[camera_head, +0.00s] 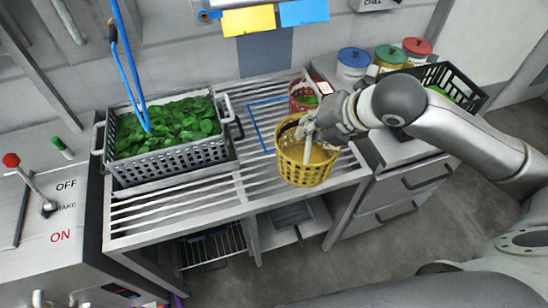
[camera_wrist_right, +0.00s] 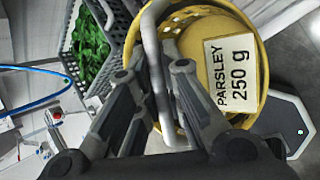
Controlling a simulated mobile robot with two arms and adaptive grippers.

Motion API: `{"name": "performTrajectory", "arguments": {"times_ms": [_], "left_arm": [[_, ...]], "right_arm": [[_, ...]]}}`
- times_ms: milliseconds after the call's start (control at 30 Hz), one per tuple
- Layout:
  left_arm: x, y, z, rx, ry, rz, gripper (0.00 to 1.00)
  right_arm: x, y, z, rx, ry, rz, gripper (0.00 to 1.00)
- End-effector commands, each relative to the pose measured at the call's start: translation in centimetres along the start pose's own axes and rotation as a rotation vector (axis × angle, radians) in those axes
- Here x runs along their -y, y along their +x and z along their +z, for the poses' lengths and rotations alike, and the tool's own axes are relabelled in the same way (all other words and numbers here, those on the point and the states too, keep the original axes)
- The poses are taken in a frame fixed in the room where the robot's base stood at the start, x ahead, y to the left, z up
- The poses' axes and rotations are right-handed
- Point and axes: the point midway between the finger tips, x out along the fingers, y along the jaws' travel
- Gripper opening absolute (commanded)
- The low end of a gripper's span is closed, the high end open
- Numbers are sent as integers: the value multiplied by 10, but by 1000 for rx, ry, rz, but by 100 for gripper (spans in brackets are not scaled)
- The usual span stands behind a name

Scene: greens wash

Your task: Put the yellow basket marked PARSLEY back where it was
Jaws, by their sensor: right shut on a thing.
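The yellow basket (camera_head: 305,173) is at the front right of the slatted rack in the head view, and its inside looks empty. In the wrist view the yellow basket (camera_wrist_right: 193,42) shows a label reading PARSLEY 250 g. My right gripper (camera_head: 312,128) is shut on its pale handle. The wrist view shows the gripper's fingers (camera_wrist_right: 165,95) around the handle. The basket seems to hang over the rack's front edge; the gap below it is hard to judge. A blue outline (camera_head: 252,118) lies on the slats left of the basket, partly hidden. My left gripper is out of view.
A grey crate of green leaves (camera_head: 180,158) stands on the rack's left, with a blue hose above it. A red basket (camera_head: 295,103) is behind the yellow one. Lidded tubs (camera_head: 352,68) and a black crate (camera_head: 470,93) stand at the back right.

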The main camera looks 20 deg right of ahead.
Motion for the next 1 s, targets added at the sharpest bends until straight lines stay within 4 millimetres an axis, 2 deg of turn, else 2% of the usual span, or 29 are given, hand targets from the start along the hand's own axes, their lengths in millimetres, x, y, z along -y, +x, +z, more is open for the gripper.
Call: {"name": "performTrajectory", "arguments": {"times_ms": [200, 367, 767, 1000], "left_arm": [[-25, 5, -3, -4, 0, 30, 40], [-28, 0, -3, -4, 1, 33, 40], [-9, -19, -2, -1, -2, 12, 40], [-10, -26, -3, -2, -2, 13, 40]], "right_arm": [[2, -4, 5, -41, -62, 26, 0], [-5, 11, 12, -50, -65, 33, 0], [-28, 83, 43, -50, -63, 29, 0], [-22, 132, 48, -49, -64, 28, 0]]}}
